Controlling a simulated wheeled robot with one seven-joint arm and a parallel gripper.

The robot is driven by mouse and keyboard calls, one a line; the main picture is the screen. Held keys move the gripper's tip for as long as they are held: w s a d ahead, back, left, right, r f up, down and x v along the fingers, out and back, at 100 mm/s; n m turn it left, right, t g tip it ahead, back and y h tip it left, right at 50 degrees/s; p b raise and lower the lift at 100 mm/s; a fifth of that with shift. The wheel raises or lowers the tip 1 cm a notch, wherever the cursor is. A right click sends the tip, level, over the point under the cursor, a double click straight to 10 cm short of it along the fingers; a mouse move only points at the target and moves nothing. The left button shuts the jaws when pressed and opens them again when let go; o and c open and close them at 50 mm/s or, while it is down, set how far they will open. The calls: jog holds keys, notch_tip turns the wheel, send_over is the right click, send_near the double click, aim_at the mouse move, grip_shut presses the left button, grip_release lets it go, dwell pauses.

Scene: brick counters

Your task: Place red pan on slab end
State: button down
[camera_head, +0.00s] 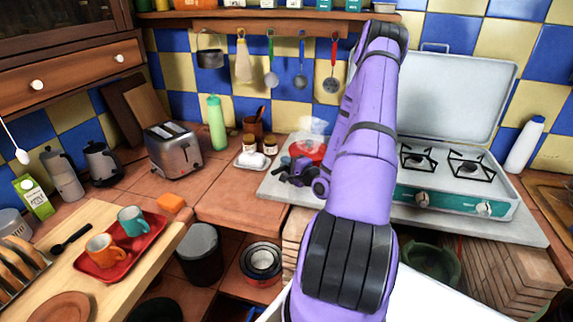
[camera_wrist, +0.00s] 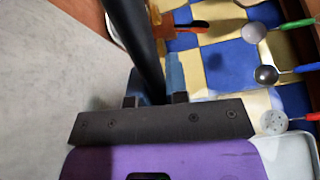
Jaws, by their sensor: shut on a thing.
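The red pan (camera_head: 309,151) shows in the head view at the left end of the grey slab (camera_head: 272,186), partly hidden behind my gripper and arm. My gripper (camera_head: 297,172) is low over that slab end, close to the pan. In the wrist view my gripper (camera_wrist: 155,97) is shut on a long dark handle (camera_wrist: 140,42), which runs away from the fingers toward the top edge. The pan's red body is not clear in that view. I cannot tell whether the pan's base touches the slab or hangs just above it.
A green camping stove (camera_head: 455,200) with its lid up stands on the slab to the right. A white tray with jars (camera_head: 252,160) sits just left of the slab end. A toaster (camera_head: 173,150) and green bottle (camera_head: 216,122) stand farther left. Utensils (camera_head: 300,68) hang on the wall behind.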

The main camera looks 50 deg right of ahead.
jog(key=c, duration=1.1)
grip_release()
jog(key=shift+f, duration=0.1)
